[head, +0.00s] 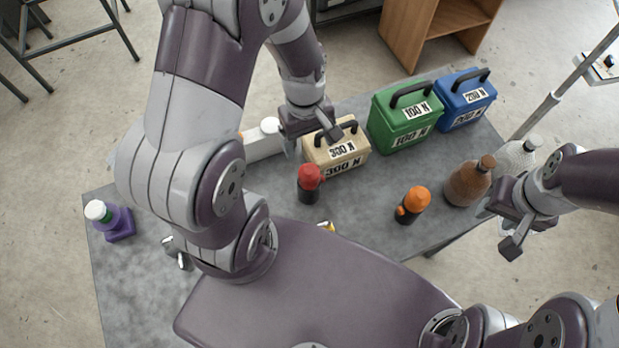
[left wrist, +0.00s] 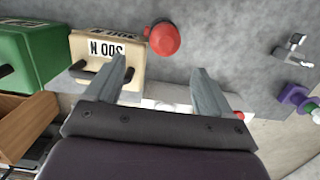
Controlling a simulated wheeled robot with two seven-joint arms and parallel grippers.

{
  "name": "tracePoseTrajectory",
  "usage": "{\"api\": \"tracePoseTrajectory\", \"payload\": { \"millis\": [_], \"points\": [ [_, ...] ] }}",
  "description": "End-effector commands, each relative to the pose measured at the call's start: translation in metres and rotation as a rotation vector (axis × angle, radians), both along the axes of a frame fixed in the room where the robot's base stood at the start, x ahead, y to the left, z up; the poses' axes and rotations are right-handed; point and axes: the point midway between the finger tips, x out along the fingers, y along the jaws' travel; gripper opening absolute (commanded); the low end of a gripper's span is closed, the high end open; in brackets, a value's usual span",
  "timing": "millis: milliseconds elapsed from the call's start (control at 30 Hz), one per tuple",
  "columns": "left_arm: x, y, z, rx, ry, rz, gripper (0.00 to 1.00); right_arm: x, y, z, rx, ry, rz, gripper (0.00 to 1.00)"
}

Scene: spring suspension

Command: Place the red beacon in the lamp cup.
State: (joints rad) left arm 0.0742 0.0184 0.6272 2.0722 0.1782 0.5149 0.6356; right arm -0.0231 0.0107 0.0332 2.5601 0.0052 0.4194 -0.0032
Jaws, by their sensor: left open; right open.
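The red beacon (head: 309,178), a red dome on a black base, stands upright on the grey table in front of the beige box; its red top (left wrist: 164,39) shows in the left wrist view. My left gripper (head: 311,141) is open and empty over the beige box, behind the beacon; its spread fingers (left wrist: 160,80) are apart from the beacon. My right gripper (head: 502,230) is open and empty at the table's right side. I cannot identify the lamp cup for sure; a purple holder (head: 120,224) with a white-topped piece stands at the far left.
Beige (head: 337,157), green (head: 404,125) and blue (head: 466,102) handled boxes line the back. An orange beacon (head: 413,204), a brown bottle (head: 469,183) and a pale bottle (head: 518,155) stand right. A metallic piece (head: 177,253) lies left, partly hidden by my arm.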

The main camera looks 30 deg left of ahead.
Motion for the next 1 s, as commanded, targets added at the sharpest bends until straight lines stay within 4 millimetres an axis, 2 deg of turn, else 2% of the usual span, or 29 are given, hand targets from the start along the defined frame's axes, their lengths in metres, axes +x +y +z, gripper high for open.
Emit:
{"api": "tracePoseTrajectory", "payload": {
  "millis": [200,367,533,600,867,900,967,1000],
  "points": [
    [-0.006,-0.005,-0.049,0.001,0.006,-0.003,0.82,0.0,0.0,0.002,0.0,0.0,0.0,0.43],
    [-0.008,-0.006,-0.067,0.001,0.003,-0.004,0.82,0.0,0.0,0.003,0.0,0.0,0.0,0.43],
    [-0.022,-0.011,-0.096,0.002,0.004,-0.005,0.82,0.0,0.0,0.003,0.0,0.0,0.0,0.43],
    [-0.021,-0.012,-0.108,0.002,0.002,-0.005,0.82,0.0,0.0,0.0,0.0,0.0,0.0,0.43],
    [-0.022,-0.013,-0.114,0.002,0.0,-0.005,0.82,0.0,0.0,0.0,0.0,0.0,0.0,0.43],
    [-0.022,-0.013,-0.114,0.002,0.0,-0.005,0.79,0.0,0.0,0.0,0.0,0.0,0.0,0.43],
    [-0.022,-0.013,-0.114,0.002,0.0,-0.005,0.6,0.0,0.0,0.0,0.0,0.0,0.0,0.43],
    [-0.022,-0.013,-0.114,0.002,0.0,-0.005,0.47,0.0,0.0,0.0,0.0,0.0,0.0,0.43]
  ]
}}
